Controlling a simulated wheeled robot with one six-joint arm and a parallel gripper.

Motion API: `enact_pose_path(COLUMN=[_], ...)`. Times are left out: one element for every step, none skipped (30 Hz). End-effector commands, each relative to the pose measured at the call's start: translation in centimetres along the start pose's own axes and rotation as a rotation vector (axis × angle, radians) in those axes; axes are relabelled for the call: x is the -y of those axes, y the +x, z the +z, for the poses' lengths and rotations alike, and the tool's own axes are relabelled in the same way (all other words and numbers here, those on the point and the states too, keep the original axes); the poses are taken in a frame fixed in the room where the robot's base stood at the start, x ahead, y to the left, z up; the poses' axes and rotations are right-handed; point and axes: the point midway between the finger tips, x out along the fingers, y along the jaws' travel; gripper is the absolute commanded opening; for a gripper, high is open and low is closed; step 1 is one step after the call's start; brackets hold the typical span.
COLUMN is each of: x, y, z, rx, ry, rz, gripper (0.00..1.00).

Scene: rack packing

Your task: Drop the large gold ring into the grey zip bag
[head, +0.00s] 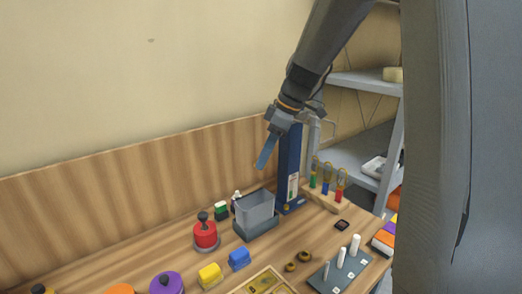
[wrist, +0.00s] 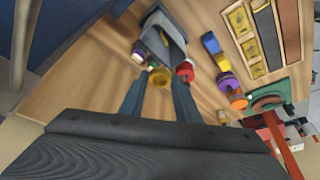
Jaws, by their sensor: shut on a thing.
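My gripper (wrist: 159,88) is shut on the large gold ring (wrist: 160,77), which sits between its fingertips in the wrist view. In the head view my gripper (head: 262,165) points down, well above the table, and the ring cannot be made out there. The grey zip bag (head: 256,211) stands upright with its mouth open in a dark holder on the table, below my gripper. In the wrist view the bag (wrist: 172,42) lies beyond the fingertips, and the ring is apart from it.
A tall blue upright (head: 290,165) stands just right of the bag. A red knobbed weight (head: 205,235), a blue block (head: 239,259) and a yellow block (head: 210,276) are in front and left. A screwdriver rack (head: 326,198) and a white-pegged board (head: 340,268) are at right.

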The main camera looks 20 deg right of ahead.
Motion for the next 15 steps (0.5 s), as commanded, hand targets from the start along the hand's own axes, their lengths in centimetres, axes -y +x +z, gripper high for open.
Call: enact_pose_path(x=[0.0,0.0,0.0,0.0,0.0,0.0,0.0,0.0,0.0,0.0,0.0,0.0,0.0,0.0,0.0], y=[0.2,0.4,0.6,0.8,1.1,1.4,1.7,2.0,2.4,2.8,3.1,3.5,3.9,4.2,4.5], z=[0.1,0.2,0.3,0.3,0.4,0.6,0.7,0.8,1.0,1.1,1.3,1.4,1.6,1.7,1.9], rx=[0.0,0.0,0.0,0.0,0.0,0.0,0.0,0.0,0.0,0.0,0.0,0.001,0.001,0.001,0.001], ry=[0.0,0.001,0.001,0.001,0.001,0.001,0.001,0.001,0.001,0.001,0.001,0.001,0.001,0.001,0.001], rz=[0.0,-0.001,-0.001,-0.001,-0.001,-0.001,-0.001,-0.001,-0.001,-0.001,-0.001,-0.001,-0.001,-0.001,-0.001], gripper=[0.08,0.08,0.08,0.08,0.08,0.08,0.08,0.08,0.08,0.08,0.08,0.08,0.08,0.08,0.08])
